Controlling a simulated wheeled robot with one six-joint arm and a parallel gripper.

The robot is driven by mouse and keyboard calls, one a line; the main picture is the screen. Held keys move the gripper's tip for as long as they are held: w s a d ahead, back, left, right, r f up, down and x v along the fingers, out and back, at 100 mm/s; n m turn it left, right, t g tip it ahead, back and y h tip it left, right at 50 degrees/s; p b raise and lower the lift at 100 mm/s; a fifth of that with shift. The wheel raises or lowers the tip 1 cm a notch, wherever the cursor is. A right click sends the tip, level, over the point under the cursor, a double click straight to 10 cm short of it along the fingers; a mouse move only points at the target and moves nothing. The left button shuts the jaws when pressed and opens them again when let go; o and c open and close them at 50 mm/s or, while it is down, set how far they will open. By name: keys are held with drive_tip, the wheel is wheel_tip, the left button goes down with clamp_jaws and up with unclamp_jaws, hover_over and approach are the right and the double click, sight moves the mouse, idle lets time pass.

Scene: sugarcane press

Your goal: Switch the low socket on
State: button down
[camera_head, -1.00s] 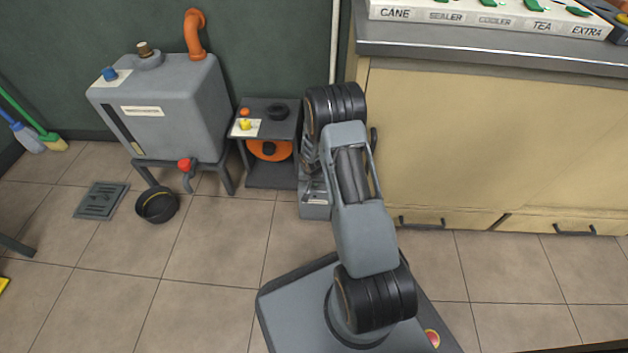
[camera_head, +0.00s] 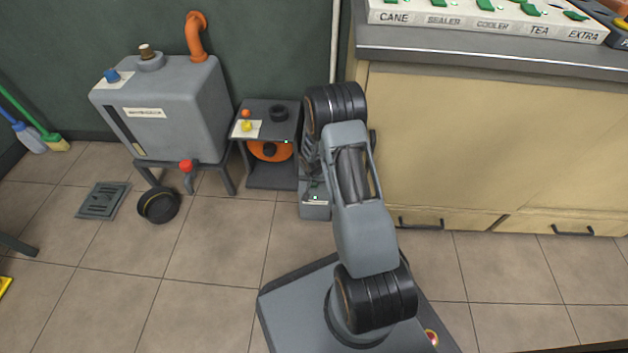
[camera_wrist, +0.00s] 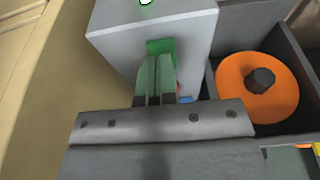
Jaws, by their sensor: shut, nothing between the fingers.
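The low socket is a grey box (camera_head: 313,212) on the floor against the cabinet's left side, partly hidden by my arm in the head view. A small green light glows on it in that view. The wrist view shows the socket box (camera_wrist: 112,27) close up, with a lit light at its top edge and a green rocker (camera_wrist: 160,45). My gripper (camera_wrist: 158,60) is shut and empty, its fingertips at the rocker, apparently touching it. The fingers hide the rocker's lower part. A bit of blue and red shows beside the fingers. The head view hides my fingertips.
A grey tank (camera_head: 175,105) and black bowl (camera_head: 158,206) are further left. The cabinet (camera_head: 480,145) closes off the right. Open floor lies in front.

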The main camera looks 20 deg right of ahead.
drive_tip(key=p+v, duration=0.1)
drive_tip(key=v, duration=0.1)
drive_tip(key=p+v, duration=0.1)
drive_tip(key=v, duration=0.1)
drive_tip(key=shift+w+d+r+p, duration=0.1)
drive_tip(key=shift+w+d+p, duration=0.05)
drive_tip(key=shift+w+p, duration=0.15)
drive_tip(key=s+a+r+p, duration=0.2)
drive_tip(key=s+r+p, duration=0.1)
drive_tip(key=r, duration=0.5)
drive_tip(key=shift+s+a+r, duration=0.2)
drive_tip(key=shift+s+r, duration=0.2)
drive_tip(key=shift+s, duration=0.25)
